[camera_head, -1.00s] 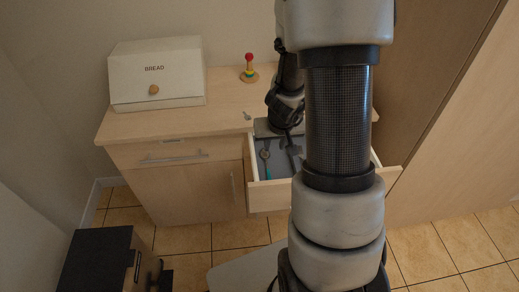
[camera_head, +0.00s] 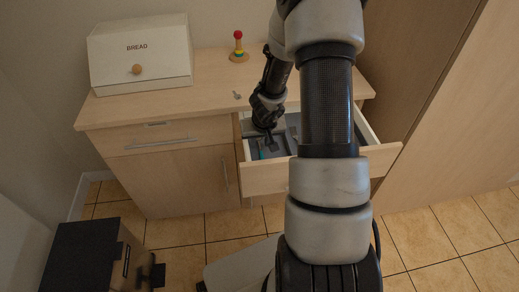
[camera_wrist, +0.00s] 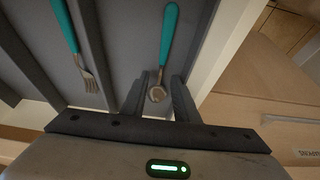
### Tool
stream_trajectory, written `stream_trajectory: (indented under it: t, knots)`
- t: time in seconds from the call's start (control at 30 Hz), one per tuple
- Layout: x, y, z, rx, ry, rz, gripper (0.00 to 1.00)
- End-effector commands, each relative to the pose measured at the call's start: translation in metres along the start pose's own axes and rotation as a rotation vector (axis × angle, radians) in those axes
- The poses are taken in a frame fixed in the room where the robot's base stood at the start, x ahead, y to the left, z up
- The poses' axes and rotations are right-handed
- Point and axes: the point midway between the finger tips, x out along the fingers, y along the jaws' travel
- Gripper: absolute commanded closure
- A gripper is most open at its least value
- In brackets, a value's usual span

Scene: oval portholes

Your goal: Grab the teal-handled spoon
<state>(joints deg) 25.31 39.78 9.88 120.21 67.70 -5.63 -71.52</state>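The teal-handled spoon (camera_wrist: 167,45) lies in a grey compartment of the open drawer in the wrist view. Its metal bowl (camera_wrist: 157,94) points toward my gripper and shows between the two fingers. My gripper (camera_wrist: 158,88) is open, with a finger on each side of the bowl, and I cannot tell how far above the spoon it is. In the head view my gripper (camera_head: 270,140) is over the left part of the drawer (camera_head: 290,176). A bit of teal (camera_head: 262,155) shows beside it; most of the spoon is hidden there.
A teal-handled fork (camera_wrist: 75,45) lies in the neighbouring compartment, behind a divider (camera_wrist: 92,50). The drawer's pale side wall (camera_wrist: 212,50) is close to the spoon. A bread box (camera_head: 140,55) and a ring stacker (camera_head: 239,50) stand on the counter (camera_head: 200,92).

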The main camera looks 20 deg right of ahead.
Motion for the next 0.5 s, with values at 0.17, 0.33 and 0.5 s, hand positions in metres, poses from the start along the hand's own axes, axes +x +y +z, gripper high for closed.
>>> stream_trajectory:
  t: [0.17,0.33,0.5]
  knots:
    - [0.0128,0.0001,-0.0002,0.000,0.000,-0.001,0.73]
    - [0.0120,0.0002,-0.0005,0.000,0.001,0.000,0.73]
    - [0.0119,0.0002,-0.0004,0.000,0.000,0.000,0.98]
